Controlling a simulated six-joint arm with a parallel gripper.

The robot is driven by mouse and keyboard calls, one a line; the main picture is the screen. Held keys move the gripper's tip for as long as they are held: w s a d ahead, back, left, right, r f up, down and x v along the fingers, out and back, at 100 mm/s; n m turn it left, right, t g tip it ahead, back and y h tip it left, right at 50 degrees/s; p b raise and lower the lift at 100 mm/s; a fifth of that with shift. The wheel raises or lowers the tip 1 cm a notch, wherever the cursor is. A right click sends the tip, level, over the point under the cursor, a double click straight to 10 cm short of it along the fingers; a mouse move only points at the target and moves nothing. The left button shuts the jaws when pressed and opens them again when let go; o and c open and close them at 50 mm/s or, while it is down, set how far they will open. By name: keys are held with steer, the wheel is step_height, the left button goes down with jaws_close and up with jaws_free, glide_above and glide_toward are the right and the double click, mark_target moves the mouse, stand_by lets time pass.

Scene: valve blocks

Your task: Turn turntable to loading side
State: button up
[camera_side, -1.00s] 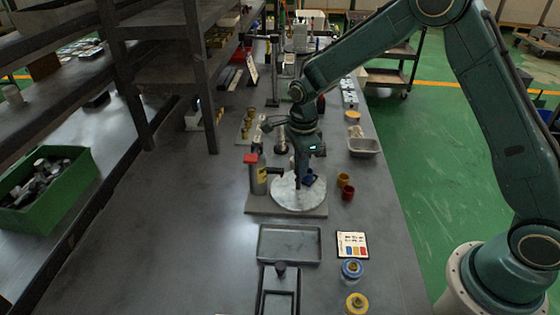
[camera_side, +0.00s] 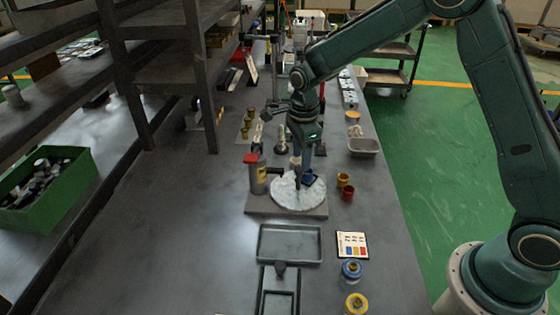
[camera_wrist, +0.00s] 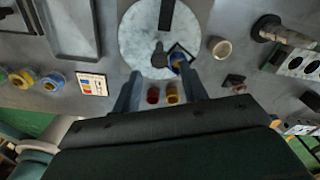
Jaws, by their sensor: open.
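The turntable (camera_side: 290,200) is a pale, mottled round disc on a grey base plate in the middle of the bench. It also shows in the wrist view (camera_wrist: 135,40). A blue piece (camera_wrist: 177,59) sits in a dark square holder near the disc's edge; the side view shows it at the disc's right (camera_side: 312,178). A dark post (camera_wrist: 159,56) and a dark bar (camera_wrist: 167,14) show at the disc. My gripper (camera_wrist: 162,84) is open and empty, fingers apart, pointing down over the disc in the side view (camera_side: 303,174). Fingertip contact cannot be told.
A yellow cup (camera_side: 343,179) and a red cup (camera_side: 348,193) stand close right. A shallow grey tray (camera_side: 290,259) and a colour card (camera_side: 352,245) lie in front.

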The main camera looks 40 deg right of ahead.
step_height(320, 180, up, 11)
stand_by(0.4)
stand_by(0.4)
steer(key=s+d+r+n+t, duration=0.2)
steer(key=s+r+n+t, duration=0.1)
steer(key=s+r+n, duration=0.85)
steer(key=s+f+n+t, duration=0.1)
steer(key=s+n, duration=0.4)
steer(key=s, duration=0.4)
steer(key=s+d+f+n+t, duration=0.1)
steer(key=s+n, duration=0.5)
steer(key=s, duration=0.3)
steer(key=shift+d+f+t, duration=0.25)
steer(key=shift+f+t, duration=0.05)
steer(key=shift+f, duration=0.05)
